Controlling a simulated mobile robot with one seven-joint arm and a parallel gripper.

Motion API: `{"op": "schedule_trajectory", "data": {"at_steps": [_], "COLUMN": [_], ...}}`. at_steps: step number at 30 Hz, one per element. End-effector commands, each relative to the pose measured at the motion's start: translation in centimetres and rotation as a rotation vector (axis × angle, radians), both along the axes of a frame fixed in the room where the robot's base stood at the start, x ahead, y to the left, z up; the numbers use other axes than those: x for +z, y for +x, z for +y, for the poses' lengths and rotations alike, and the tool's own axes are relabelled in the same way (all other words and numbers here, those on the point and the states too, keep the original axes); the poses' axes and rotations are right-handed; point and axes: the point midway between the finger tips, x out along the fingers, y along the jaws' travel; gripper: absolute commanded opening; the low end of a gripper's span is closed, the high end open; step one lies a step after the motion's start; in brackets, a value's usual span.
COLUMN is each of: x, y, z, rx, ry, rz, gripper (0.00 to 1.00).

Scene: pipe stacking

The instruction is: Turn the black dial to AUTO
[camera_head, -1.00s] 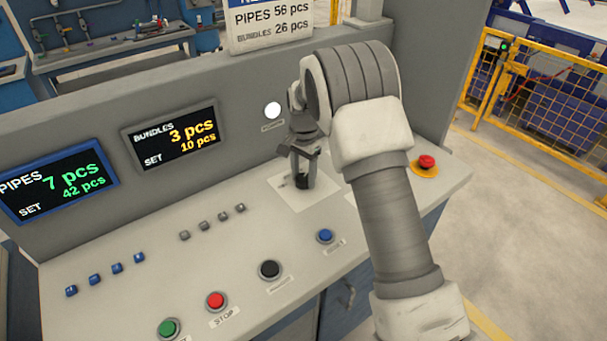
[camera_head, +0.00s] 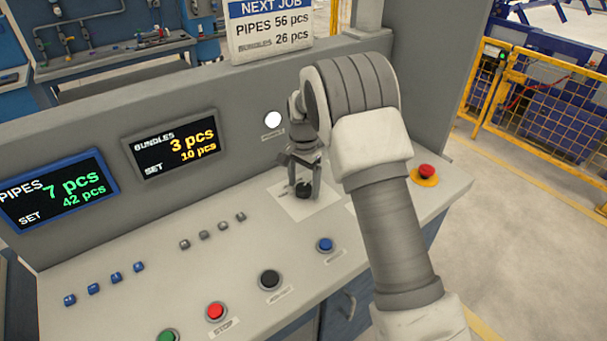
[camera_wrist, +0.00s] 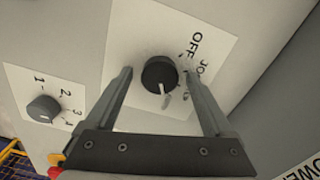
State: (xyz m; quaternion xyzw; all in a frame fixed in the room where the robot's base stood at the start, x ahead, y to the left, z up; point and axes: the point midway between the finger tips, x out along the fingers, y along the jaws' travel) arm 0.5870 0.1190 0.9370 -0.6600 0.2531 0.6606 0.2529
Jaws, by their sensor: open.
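The black dial (camera_wrist: 158,72) is a round knob with a pale pointer on a white plate (camera_wrist: 200,30). In the wrist view the pointer aims down the picture, and OFF and part of JOG show at the dial's right. Another label is mostly hidden behind the right finger, so I cannot read AUTO. In the head view the dial (camera_head: 304,189) sits on the console below my gripper (camera_head: 303,182). My gripper (camera_wrist: 158,76) is open, with one finger on each side of the dial. I cannot tell whether either finger touches it.
A second, numbered knob (camera_wrist: 44,109) sits nearby in the wrist view. A red emergency button (camera_head: 426,171) stands at the right. Blue (camera_head: 325,245), black (camera_head: 269,279) and red (camera_head: 215,311) buttons line the front. The upright panel (camera_head: 255,150) rises behind the dial.

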Motion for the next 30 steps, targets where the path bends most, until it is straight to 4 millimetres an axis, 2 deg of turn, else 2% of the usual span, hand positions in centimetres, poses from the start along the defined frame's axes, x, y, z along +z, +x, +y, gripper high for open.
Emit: {"op": "schedule_trajectory", "data": {"at_steps": [5, 15, 21, 25, 30], "x": [2.2, 10.4, 14.6, 16.3, 17.3], "y": [0.1, 0.1, 0.1, 0.1, 0.0], "z": [0.0, 0.0, 0.0, 0.0, 0.0], "rx": [0.000, 0.000, 0.000, 0.000, -0.001], "ry": [0.001, 0.002, 0.000, 0.000, 0.000], "rz": [-0.005, -0.006, -0.004, -0.004, -0.003], "gripper": [0.87, 0.87, 0.87, 0.87, 0.87]}}
